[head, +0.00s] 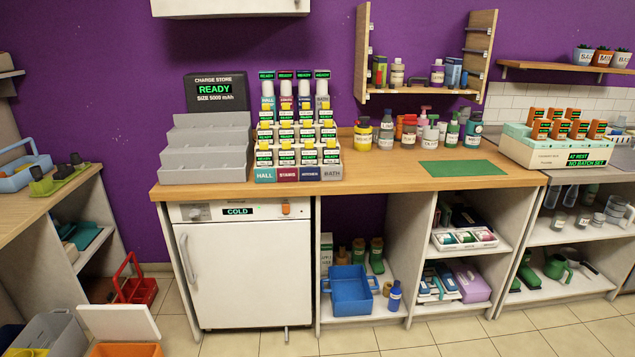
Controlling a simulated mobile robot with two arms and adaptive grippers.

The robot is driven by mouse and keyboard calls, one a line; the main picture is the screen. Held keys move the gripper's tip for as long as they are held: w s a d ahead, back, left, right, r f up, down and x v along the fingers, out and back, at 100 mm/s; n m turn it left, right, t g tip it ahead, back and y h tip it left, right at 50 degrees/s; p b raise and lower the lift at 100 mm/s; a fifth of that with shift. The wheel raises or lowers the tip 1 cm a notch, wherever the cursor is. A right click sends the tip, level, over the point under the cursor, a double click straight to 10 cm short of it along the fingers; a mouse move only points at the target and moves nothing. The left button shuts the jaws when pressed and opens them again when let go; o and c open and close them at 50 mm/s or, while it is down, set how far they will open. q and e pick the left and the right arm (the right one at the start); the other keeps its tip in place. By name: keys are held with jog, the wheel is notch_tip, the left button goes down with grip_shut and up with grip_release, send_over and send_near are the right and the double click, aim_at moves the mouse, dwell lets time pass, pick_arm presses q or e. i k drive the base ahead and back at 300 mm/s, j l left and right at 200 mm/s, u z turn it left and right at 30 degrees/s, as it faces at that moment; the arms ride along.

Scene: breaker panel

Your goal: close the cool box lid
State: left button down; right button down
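The cool box is most likely the orange box (126,350) at the bottom left, cut off by the lower picture edge. Its white lid (118,322) stands raised at the back of the box, so the box is open. The inside of the box is mostly out of the picture. Neither of my grippers shows in the head view.
A grey bin (50,335) stands left of the cool box and a red caddy (136,285) behind it. A white appliance with a COLD display (246,265) is to the right under the wooden counter (385,168). The tiled floor (240,342) in front is clear.

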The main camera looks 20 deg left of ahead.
aim_at(116, 321)
jog(key=u, duration=1.25)
